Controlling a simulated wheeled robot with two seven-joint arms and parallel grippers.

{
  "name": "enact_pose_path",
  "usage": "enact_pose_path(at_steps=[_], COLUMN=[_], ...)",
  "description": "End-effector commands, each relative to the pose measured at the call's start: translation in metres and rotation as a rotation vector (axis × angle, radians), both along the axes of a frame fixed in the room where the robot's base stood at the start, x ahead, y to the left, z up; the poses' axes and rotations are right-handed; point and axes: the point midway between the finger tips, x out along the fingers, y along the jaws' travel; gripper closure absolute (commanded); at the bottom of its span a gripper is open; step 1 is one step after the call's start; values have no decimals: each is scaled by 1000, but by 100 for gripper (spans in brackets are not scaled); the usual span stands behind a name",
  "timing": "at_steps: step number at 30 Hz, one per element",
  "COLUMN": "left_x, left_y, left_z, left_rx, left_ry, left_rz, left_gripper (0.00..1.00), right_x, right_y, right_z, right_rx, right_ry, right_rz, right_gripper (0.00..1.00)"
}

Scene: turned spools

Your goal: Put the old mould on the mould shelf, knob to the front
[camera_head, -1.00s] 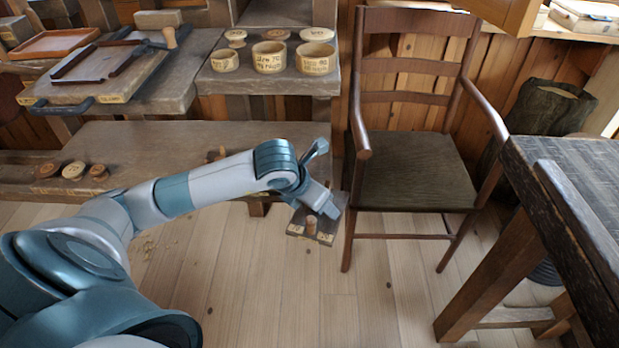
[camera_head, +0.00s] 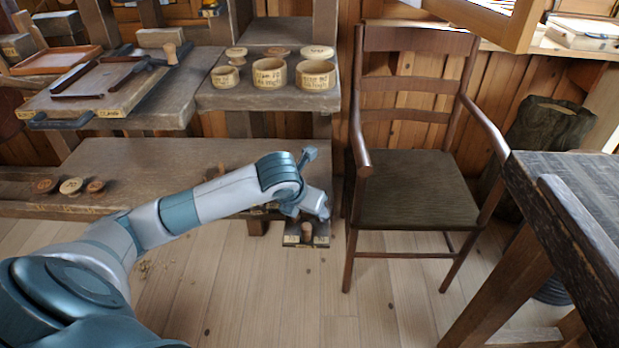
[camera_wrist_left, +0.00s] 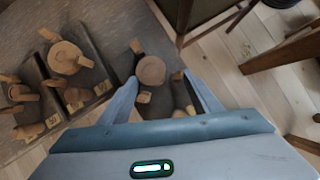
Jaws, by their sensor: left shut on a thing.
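My left gripper (camera_head: 314,208) is shut on a dark block with pale labels and a turned wooden knob, seemingly the old mould (camera_head: 294,239). It hangs beyond the right end of the low bench (camera_head: 150,160), its knob facing the head camera. In the left wrist view the fingers (camera_wrist_left: 162,84) close around it; a round wooden piece (camera_wrist_left: 151,70) shows between them. Several similar dark blocks with knobs and labels (camera_wrist_left: 68,58) stand at left there, on a grey-brown surface. My right gripper is not in view.
A wooden armchair (camera_head: 415,185) stands close to the right of the held block. A dark table (camera_head: 580,190) is at the far right. Round wooden pieces (camera_head: 72,186) lie at the bench's left. Labelled cups (camera_head: 270,73) stand on the upper shelf.

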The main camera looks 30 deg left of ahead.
Motion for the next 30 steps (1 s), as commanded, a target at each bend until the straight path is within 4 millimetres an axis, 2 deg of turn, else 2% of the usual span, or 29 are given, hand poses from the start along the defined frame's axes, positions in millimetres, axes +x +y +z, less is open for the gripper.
enact_pose_path(at_steps=[9,15,30], left_x=[60,86,94], left_y=[37,52,57], left_z=[2,2,1], left_rx=[-1,0,0], left_ry=[-3,-4,-3], left_rz=[4,1,0], left_gripper=[81,81,81], right_x=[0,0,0], right_y=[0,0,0], right_z=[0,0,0], right_rx=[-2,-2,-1], right_ry=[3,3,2], right_rz=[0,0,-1], right_gripper=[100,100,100])
